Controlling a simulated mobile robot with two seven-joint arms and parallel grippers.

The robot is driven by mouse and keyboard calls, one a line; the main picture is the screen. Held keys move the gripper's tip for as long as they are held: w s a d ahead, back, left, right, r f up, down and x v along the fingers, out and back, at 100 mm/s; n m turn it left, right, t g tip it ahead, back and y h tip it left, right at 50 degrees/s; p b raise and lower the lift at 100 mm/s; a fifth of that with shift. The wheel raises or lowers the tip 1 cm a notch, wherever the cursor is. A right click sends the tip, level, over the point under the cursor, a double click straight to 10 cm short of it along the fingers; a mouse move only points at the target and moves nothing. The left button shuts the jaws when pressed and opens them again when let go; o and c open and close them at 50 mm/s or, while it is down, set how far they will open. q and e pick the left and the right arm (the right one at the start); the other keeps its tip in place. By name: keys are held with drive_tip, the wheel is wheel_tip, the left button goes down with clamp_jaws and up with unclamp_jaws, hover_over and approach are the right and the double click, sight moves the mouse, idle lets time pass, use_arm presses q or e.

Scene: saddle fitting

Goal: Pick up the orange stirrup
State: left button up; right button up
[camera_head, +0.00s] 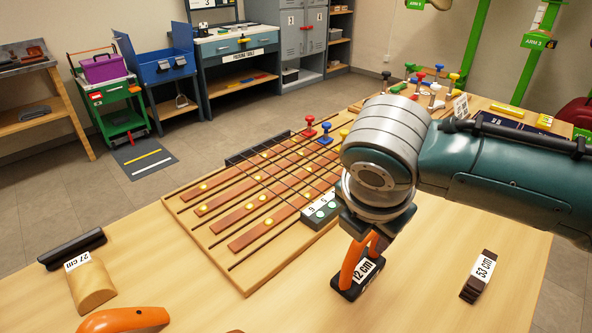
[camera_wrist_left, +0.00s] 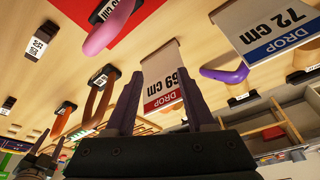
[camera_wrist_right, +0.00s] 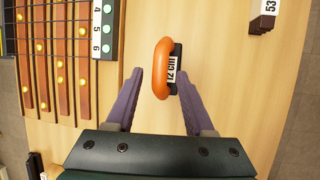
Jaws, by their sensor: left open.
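The orange stirrup (camera_head: 351,266) stands on a black base (camera_head: 346,292) with a "12 cm" label, on the table below my right wrist. In the right wrist view the stirrup (camera_wrist_right: 161,70) lies between the tips of my right gripper (camera_wrist_right: 159,76). Its purple fingers are spread, with a gap on both sides; I cannot tell their height over the stirrup. My left gripper (camera_wrist_left: 160,76) shows only in its own wrist view, open and empty.
A wooden rack board (camera_head: 255,285) with brown strips lies left of the stirrup, with a numbered grey-green block (camera_head: 322,211) at its near edge. A dark "53 cm" stack (camera_head: 478,277) stands to the right. An orange curved piece (camera_head: 122,320) lies front left. Table between is bare.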

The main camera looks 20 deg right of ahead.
clamp_jaws()
idle(1.2)
